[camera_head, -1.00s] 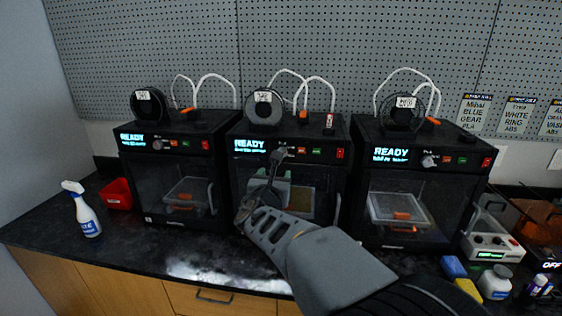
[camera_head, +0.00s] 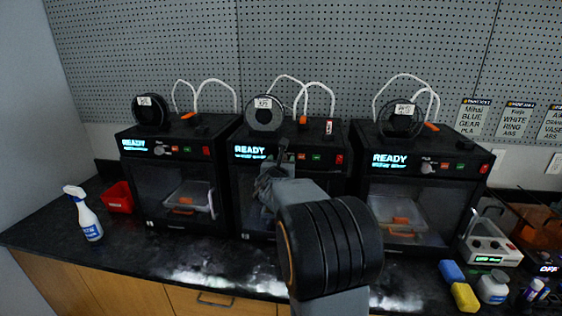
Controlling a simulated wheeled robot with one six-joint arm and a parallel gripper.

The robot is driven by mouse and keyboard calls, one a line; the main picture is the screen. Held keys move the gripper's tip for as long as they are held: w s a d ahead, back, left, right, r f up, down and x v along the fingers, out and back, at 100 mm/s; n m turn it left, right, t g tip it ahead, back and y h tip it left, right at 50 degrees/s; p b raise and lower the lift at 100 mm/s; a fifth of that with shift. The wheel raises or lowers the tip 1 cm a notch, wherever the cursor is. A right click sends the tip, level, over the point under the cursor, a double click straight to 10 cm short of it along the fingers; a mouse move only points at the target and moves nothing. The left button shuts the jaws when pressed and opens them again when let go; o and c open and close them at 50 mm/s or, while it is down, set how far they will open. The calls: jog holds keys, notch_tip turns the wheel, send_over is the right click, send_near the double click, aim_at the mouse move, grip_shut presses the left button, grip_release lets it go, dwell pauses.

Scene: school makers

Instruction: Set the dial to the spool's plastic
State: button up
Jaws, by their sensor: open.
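Three black printers stand side by side on the counter, each with a lit READY display, a dial and a labelled spool on top. My gripper (camera_head: 281,152) is open in front of the middle printer (camera_head: 244,196), at its dial, which it mostly hides. I cannot tell whether the fingers touch the dial. The middle spool (camera_head: 264,117) is dark with a white label too blurred to read surely. The left printer's dial (camera_head: 159,150) and the right printer's dial (camera_head: 427,167) are in clear view.
A spray bottle (camera_head: 84,214) and red bin (camera_head: 118,197) stand at the left. A blue sponge (camera_head: 452,271), yellow sponge (camera_head: 465,297), white jar (camera_head: 493,287) and white device (camera_head: 490,247) are at the right. Job cards (camera_head: 472,119) hang on the pegboard. The left front counter is clear.

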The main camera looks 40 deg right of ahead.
jog(key=shift+w, duration=0.1)
jog(key=c, duration=0.9)
jog(key=shift+f+b, duration=0.1)
jog(key=shift+b, duration=0.4)
jog(key=shift+m+b, duration=5.9)
jog(key=shift+b, duration=2.05)
jog(key=shift+r, duration=0.2)
